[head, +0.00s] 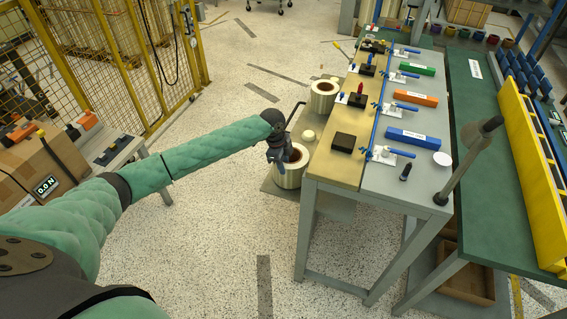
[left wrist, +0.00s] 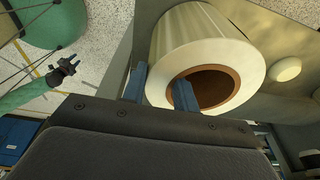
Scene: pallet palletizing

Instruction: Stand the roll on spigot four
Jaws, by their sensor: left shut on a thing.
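My left gripper (head: 278,150) reaches down at a cream roll (head: 289,174) with a brown core. In the left wrist view the gripper (left wrist: 160,92) is shut on the wall of this roll (left wrist: 200,40), one blue finger outside it and one in the core. The roll looks upright at the low grey platform (head: 335,207); whether its underside touches is hidden. A second cream roll (head: 322,106) stands farther back. Between them is a pale round knob (head: 309,136), perhaps a spigot; no spigot numbers are readable. My right gripper (left wrist: 66,67) is small in the left wrist view; its jaw state is unclear.
A workbench (head: 343,172) with blocks, coloured bars and a blue rail stands close to the right of the rolls. A yellow mesh fence (head: 95,55) and a cardboard box (head: 40,165) are at the left. The speckled floor in front is clear.

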